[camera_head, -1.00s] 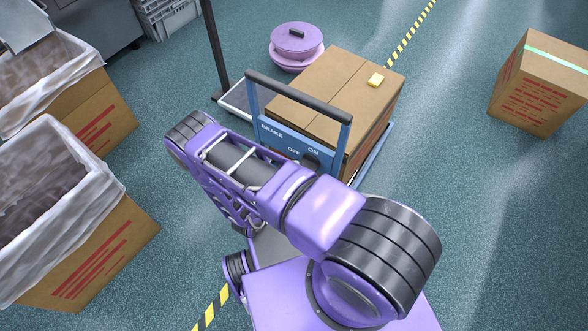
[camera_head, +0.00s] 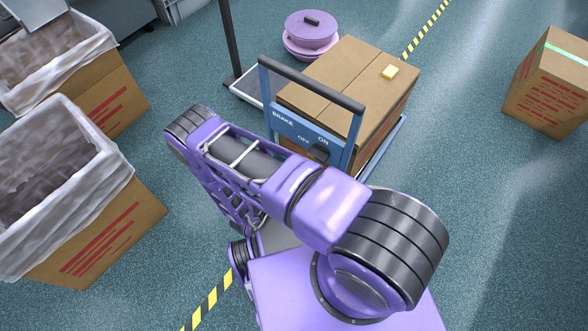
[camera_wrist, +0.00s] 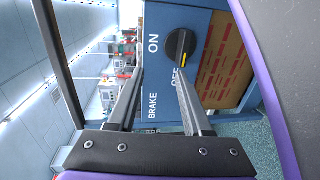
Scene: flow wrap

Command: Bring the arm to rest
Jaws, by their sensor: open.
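In the head view my purple arm (camera_head: 312,205) is bent in front of a blue cart panel (camera_head: 290,135) marked BRAKE, OFF and ON. My gripper is hidden behind the arm there. In the wrist view my gripper (camera_wrist: 160,88) is open, its two dark fingers apart with nothing between them. They point at the blue panel. The black knob (camera_wrist: 181,45) is beyond the fingertips, and its yellow mark points toward the word OFF. I cannot tell the exact gap between fingers and panel.
Lined cartons (camera_head: 115,225) stand at left, a purple lidded tub (camera_head: 311,30) behind, another carton (camera_head: 550,85) at right. The floor between the cart and right carton is clear.

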